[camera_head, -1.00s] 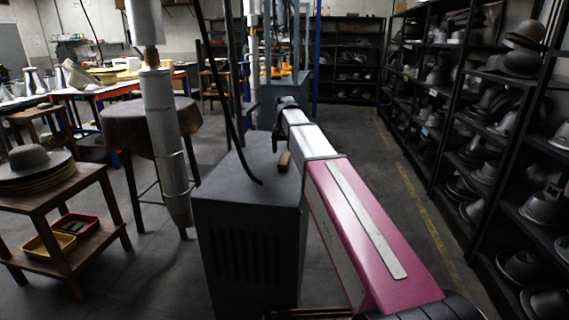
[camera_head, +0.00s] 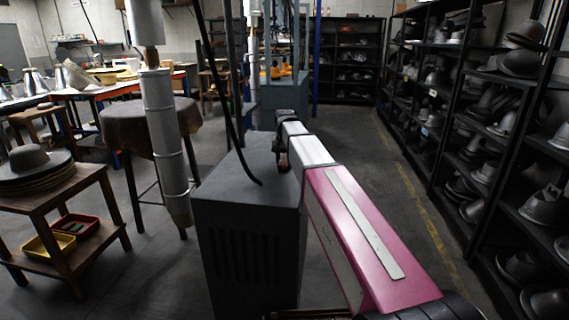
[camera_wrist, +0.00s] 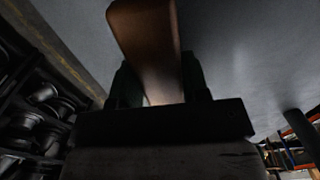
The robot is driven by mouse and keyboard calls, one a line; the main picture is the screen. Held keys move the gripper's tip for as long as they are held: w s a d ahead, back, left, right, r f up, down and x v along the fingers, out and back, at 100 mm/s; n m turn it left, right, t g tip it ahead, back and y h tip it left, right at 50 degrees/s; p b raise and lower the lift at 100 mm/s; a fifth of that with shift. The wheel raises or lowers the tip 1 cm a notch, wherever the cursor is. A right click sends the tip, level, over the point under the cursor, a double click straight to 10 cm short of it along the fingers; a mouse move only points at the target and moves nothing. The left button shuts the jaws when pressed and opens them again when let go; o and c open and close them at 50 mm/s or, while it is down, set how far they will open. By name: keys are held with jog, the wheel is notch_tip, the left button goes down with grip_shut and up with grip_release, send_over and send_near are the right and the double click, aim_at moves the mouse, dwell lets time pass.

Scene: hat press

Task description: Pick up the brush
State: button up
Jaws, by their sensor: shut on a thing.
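The brush is a brown wooden block (camera_wrist: 148,35), seen large and close in the wrist view. It is gripped between the two dark fingers of my gripper (camera_wrist: 158,82). In the head view my gripper (camera_head: 281,150) is at the right edge of the top of a dark grey cabinet (camera_head: 245,185). There the brush is small and dark, mostly lost against the gripper. I cannot tell whether the brush still touches the cabinet top. Its bristles are not visible.
A black cable (camera_head: 236,110) hangs down to the cabinet top. A grey vertical pipe (camera_head: 165,140) stands to the left. A wooden stand (camera_head: 75,190) with hats is at the far left. Shelves of hats (camera_head: 480,130) line the right, with open floor between.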

aim_at(285, 158)
jog(key=shift+r, duration=0.1)
jog(key=shift+r, duration=0.4)
notch_tip(285, 158, up, 4)
jog(key=shift+f, duration=0.25)
jog(key=s+a+r, duration=0.6)
jog(key=s+a, duration=0.1)
jog(key=s, duration=0.2)
jog(key=shift+a+r, duration=0.25)
jog(key=shift+r, duration=0.05)
